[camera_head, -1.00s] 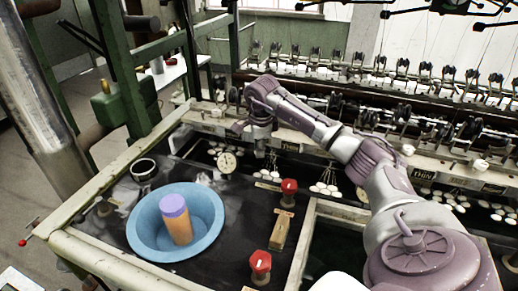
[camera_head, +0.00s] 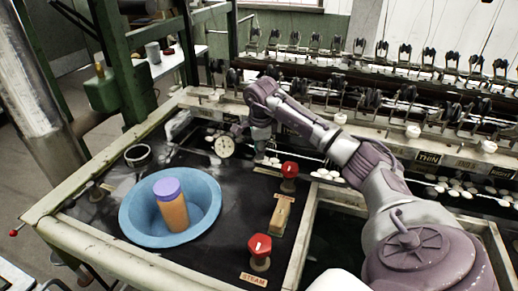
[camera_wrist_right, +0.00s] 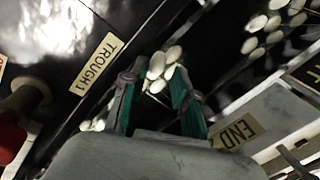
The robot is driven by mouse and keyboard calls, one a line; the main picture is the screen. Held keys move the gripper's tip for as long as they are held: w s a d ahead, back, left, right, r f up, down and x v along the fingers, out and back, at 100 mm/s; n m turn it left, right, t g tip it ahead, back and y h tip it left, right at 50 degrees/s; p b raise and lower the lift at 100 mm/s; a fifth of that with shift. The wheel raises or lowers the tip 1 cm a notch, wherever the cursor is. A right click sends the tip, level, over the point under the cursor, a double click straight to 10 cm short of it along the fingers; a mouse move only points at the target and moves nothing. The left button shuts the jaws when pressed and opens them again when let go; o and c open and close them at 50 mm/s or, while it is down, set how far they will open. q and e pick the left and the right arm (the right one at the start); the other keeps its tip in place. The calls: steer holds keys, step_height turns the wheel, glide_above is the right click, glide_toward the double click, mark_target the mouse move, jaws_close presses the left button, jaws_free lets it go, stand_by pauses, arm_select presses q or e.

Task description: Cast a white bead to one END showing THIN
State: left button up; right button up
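White oval beads (camera_wrist_right: 160,66) lie in a small cluster between and just beyond the fingertips of my right gripper (camera_wrist_right: 152,84) in the right wrist view. Its teal-padded fingers are apart; whether they touch the beads is unclear. In the head view my right gripper (camera_head: 262,150) points down at the back of the dark basin top. More white beads (camera_head: 326,174) lie in clusters along the trough. A THIN sign (camera_head: 429,157) is on the machine's front rail at right. An END label (camera_wrist_right: 238,130) is right of the gripper in the wrist view. My left gripper is not visible.
A blue bowl (camera_head: 137,222) holds an orange cylinder with a purple top (camera_head: 172,212). Red knobs (camera_head: 290,170) and (camera_head: 260,244) stand up from the basin top. A dial gauge (camera_head: 224,147) is left of my right gripper. A TROUGH 1 label (camera_wrist_right: 97,62) is beside the fingers.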

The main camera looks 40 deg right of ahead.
steer(key=shift+o, duration=1)
step_height(320, 180, up, 12)
steer(key=s+a, duration=0.1)
steer(key=s, duration=0.1)
steer(key=shift+a+f, duration=0.15)
